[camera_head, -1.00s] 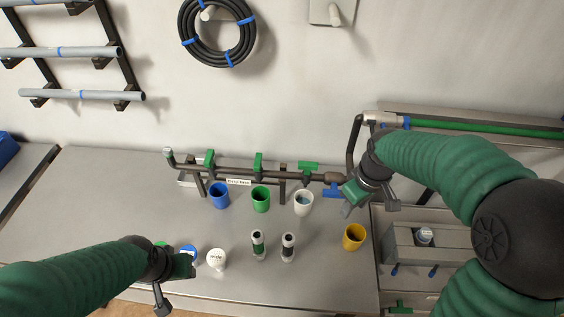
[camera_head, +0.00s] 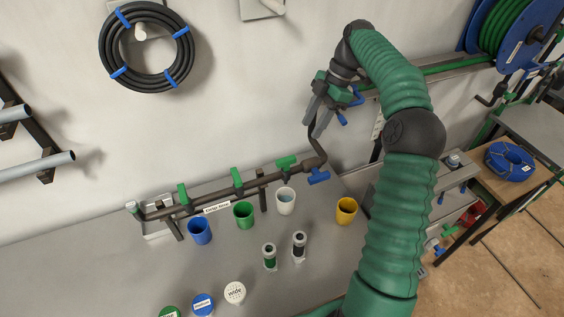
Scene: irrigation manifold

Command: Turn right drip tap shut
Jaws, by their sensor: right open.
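The manifold pipe (camera_head: 215,199) runs along the back of the bench with green-handled taps. The right drip tap (camera_head: 286,162) has a green handle lying along the pipe, unlike the upright handles of the left tap (camera_head: 183,193) and middle tap (camera_head: 237,177). A blue-handled valve (camera_head: 318,177) sits at the pipe's right end. My right gripper (camera_head: 317,122) is open and empty, in front of the wall above the pipe's right end. It is apart from the right tap, up and to the right. My left gripper is out of view.
Blue (camera_head: 200,232), green (camera_head: 244,216), white (camera_head: 286,202) and yellow (camera_head: 346,211) cups stand by the manifold. Two small cylinders (camera_head: 269,257) and labelled round caps (camera_head: 235,292) are nearer. A black hose coil (camera_head: 146,48) hangs on the wall. The bench's left is clear.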

